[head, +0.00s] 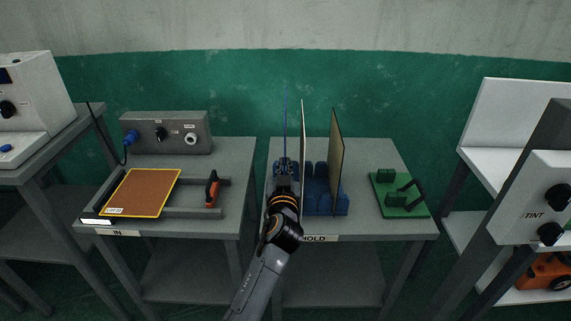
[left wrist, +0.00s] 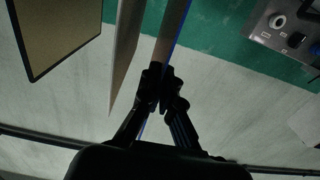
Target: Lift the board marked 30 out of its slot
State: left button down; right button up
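A blue slotted rack (head: 327,207) stands on the HOLD table and bears upright boards. A thin blue-edged board (head: 285,125) is seen edge-on at the left. A pale board (head: 304,135) stands to its right, then a tan board with a dark edge (head: 336,150). No mark 30 is readable on any of them. My left gripper (head: 285,163) is at the blue-edged board. In the left wrist view my left gripper's fingers (left wrist: 162,88) close on both sides of the blue-edged board (left wrist: 172,40). The board's lower edge is hidden behind my gripper. My right gripper is not in view.
The IN table holds an orange panel (head: 143,192) in a frame with a red-handled clamp (head: 212,188), and a grey control box (head: 166,133). A green fixture (head: 399,194) sits right of the rack. A TINT machine (head: 540,205) stands at far right.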

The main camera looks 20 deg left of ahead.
pick_arm(q)
jog(key=shift+r, duration=0.55)
jog(key=shift+s, duration=0.1)
